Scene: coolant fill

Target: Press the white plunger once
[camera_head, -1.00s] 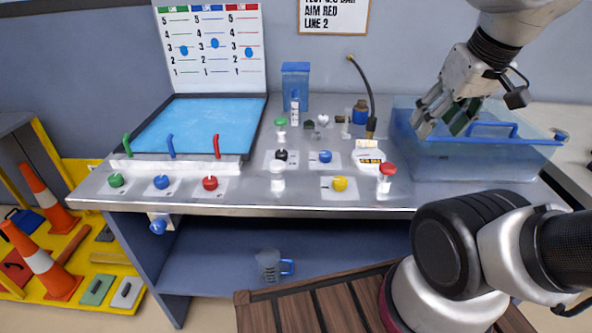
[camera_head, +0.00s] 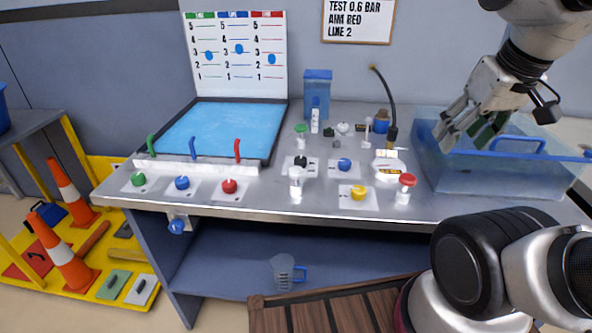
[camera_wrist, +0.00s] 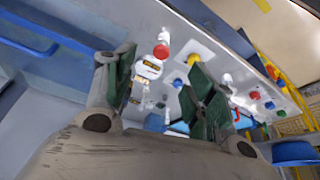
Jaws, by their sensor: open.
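The white plunger (camera_head: 296,184) looks like a short white upright cylinder with a white cap. It stands near the front edge of the bench, left of the yellow knob. A small white shape in the wrist view (camera_wrist: 227,79) may be the same plunger. My gripper (camera_head: 463,138) is over the clear blue bin at the right, well to the right of the plunger and apart from it. Its two green-padded fingers are spread with nothing between them; they also show in the wrist view (camera_wrist: 160,72).
A red-topped white post (camera_head: 406,187) and a yellow knob (camera_head: 358,193) stand between plunger and bin (camera_head: 500,177). A black knob (camera_head: 300,162) is just behind the plunger. A black hose (camera_head: 389,100) rises behind. A blue panel (camera_head: 220,130) lies at the left.

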